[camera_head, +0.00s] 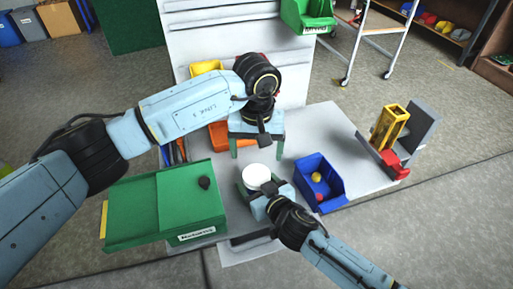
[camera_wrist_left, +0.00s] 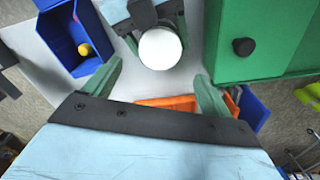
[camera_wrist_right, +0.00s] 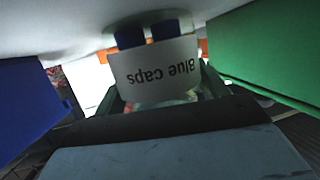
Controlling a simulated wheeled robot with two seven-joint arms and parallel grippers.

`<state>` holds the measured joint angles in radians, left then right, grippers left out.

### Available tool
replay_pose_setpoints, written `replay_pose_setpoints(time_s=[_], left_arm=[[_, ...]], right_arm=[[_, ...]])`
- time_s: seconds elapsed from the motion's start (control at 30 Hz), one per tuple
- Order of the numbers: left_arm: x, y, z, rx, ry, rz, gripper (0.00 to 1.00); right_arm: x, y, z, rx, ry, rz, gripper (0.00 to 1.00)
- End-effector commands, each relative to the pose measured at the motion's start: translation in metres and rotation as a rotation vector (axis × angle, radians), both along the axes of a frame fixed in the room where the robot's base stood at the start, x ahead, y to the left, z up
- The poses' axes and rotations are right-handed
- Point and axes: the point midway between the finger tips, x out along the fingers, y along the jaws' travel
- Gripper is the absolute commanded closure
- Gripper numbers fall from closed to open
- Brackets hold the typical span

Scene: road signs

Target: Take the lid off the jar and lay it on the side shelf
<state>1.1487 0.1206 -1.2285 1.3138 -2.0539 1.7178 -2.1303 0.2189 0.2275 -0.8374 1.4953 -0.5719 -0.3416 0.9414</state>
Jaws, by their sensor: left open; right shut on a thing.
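The jar's round white lid (camera_head: 257,177) sits on top of the jar on the table; the lid also shows in the left wrist view (camera_wrist_left: 160,49). The jar's white label (camera_wrist_right: 155,72) reads "Blue caps" upside down in the right wrist view, with dark blue pieces beside it. My right gripper (camera_head: 264,190) is shut on the jar, its fingers either side of it. My left gripper (camera_head: 257,153) is open and empty, pointing down above and behind the jar; its fingertips (camera_wrist_left: 158,75) are apart from the lid. I cannot tell which surface is the side shelf.
A green box (camera_head: 136,215) with a black knob stands left of the jar. A blue bin (camera_head: 309,192) with small balls stands close on the right. An orange bin (camera_wrist_left: 170,103) lies behind. A grey stand (camera_head: 421,126) with yellow and red parts is at the table's right.

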Motion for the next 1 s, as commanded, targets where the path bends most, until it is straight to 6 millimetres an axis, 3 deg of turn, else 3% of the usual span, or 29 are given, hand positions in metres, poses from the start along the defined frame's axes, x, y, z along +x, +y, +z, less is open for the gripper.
replay_pose_setpoints(time_s=[0.5, 0.93, 1.0], left_arm=[[-0.001, 0.000, -0.069, -0.001, 0.003, -0.006, 0.16], [0.000, 0.000, -0.079, 0.000, 0.001, -0.007, 0.16], [0.000, 0.000, -0.079, 0.000, 0.000, -0.007, 0.25]], right_arm=[[0.000, 0.000, -0.001, -0.001, 0.002, -0.001, 0.91], [0.000, 0.000, -0.001, -0.002, 0.001, -0.001, 0.91], [0.000, 0.000, -0.001, -0.002, 0.001, -0.001, 0.91]])
